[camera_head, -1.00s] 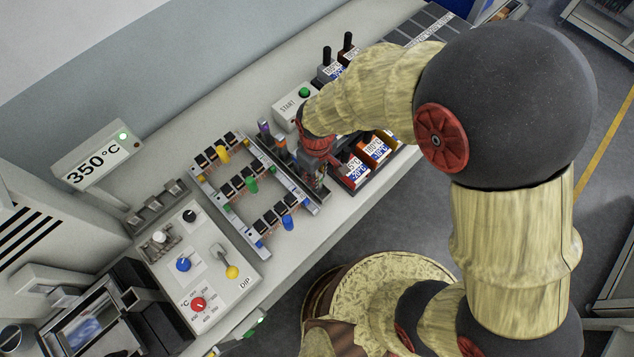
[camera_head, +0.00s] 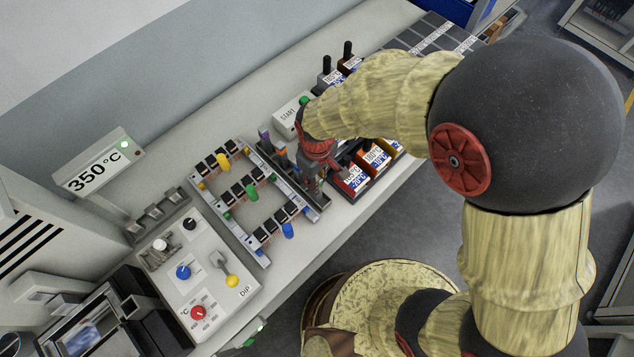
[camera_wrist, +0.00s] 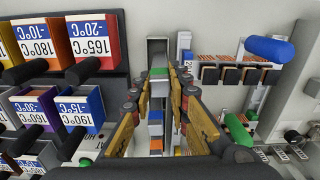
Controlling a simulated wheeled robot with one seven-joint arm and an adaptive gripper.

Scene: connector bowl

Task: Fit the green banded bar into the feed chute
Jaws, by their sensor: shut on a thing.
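In the wrist view a bar with a green band (camera_wrist: 158,72) is between the fingertips of my gripper (camera_wrist: 157,82), which is shut on it. Below it, between the fingers, lie other pieces with blue and orange bands (camera_wrist: 155,128). In the head view my gripper (camera_head: 313,172) is at the near end of a dark narrow rack (camera_head: 322,204), and it hides most of the bar. Bars with purple (camera_head: 264,135) and orange (camera_head: 281,153) tops stand farther along this rack. I cannot make out which part is the feed chute, or whether the bar touches it.
Left of my gripper stands a frame with yellow (camera_head: 223,161), green (camera_head: 252,192) and blue (camera_head: 288,230) knobs. Labelled coloured bins (camera_head: 352,180) stand close on the right. The START box (camera_head: 288,115) is behind. A control panel (camera_head: 207,270) is at front left.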

